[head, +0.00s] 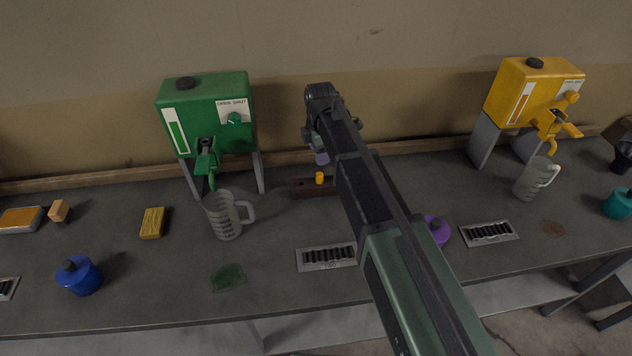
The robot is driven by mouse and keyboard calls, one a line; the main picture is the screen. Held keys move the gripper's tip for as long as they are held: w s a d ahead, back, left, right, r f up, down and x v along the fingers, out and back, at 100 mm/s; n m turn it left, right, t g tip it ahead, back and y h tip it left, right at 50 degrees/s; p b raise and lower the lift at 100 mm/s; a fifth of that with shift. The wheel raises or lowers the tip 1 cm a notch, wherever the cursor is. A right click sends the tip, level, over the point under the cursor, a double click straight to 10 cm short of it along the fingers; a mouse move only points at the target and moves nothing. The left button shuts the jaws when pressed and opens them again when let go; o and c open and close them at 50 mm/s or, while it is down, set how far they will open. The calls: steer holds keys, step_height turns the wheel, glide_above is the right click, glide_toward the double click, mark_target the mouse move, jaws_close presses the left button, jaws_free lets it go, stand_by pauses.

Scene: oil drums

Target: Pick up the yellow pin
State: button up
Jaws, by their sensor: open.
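The yellow pin (320,178) is a small upright yellow-orange peg. It appears to stand in a dark brown wooden block (303,188) at the back of the bench, between the two dispensers. My arm hides the block's right end. My gripper (319,147) is open and points down above the block, a little behind or above the pin in the picture. It appears apart from the pin. A small purple-grey piece (322,158) shows just under the gripper; I cannot tell whether it is another pin or part of the gripper.
A green dispenser (205,115) with a jug (224,215) stands left. A yellow dispenser (528,90) with a jug (530,180) stands right. Blue (80,275), purple (438,230) and teal (618,203) containers, a yellow sponge (152,223) and drain grates (327,257) are on the bench.

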mark_target(319, 174)
steer(key=f+b, duration=0.8)
steer(key=f, duration=0.2)
steer(key=shift+s+b, duration=0.2)
steer(key=shift+b, duration=0.15)
steer(key=shift+r, duration=0.15)
steer(key=c, duration=1)
